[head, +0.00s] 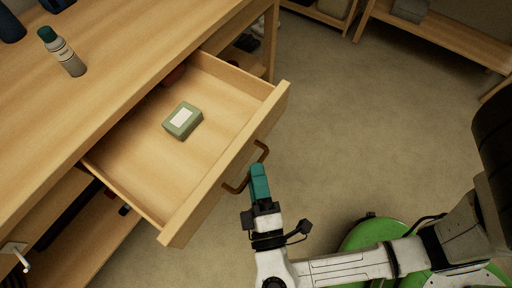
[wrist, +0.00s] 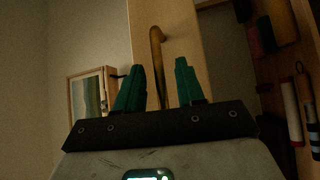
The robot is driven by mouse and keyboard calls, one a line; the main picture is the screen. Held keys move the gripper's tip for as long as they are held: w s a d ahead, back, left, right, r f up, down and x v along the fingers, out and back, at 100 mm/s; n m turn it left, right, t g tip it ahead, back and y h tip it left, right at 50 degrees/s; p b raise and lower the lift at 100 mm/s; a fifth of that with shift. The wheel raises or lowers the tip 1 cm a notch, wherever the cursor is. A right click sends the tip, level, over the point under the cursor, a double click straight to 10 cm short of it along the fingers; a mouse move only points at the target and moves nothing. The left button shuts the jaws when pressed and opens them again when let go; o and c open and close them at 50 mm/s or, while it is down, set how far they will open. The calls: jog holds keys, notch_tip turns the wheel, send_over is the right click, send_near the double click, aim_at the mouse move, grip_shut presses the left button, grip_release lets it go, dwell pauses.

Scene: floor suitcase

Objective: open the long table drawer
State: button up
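The long table drawer (head: 228,150) is pulled well out of the wooden table (head: 130,60). Its front carries a brown bar handle (head: 262,152), partly hidden by my gripper (head: 258,170). In the wrist view, the handle (wrist: 156,42) shows between the two teal fingers of my gripper (wrist: 159,68), with a visible gap on each side. The fingers are open and hold nothing. The drawer front (wrist: 187,35) is a pale wooden panel behind them.
In the drawer lie a green box with a white label (head: 183,121) and a reddish round thing (head: 174,75). The floor (head: 360,130) right of the drawer is clear. A wooden bench (head: 440,35) stands behind.

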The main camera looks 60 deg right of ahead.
jog(key=v, duration=1)
dwell(0.3)
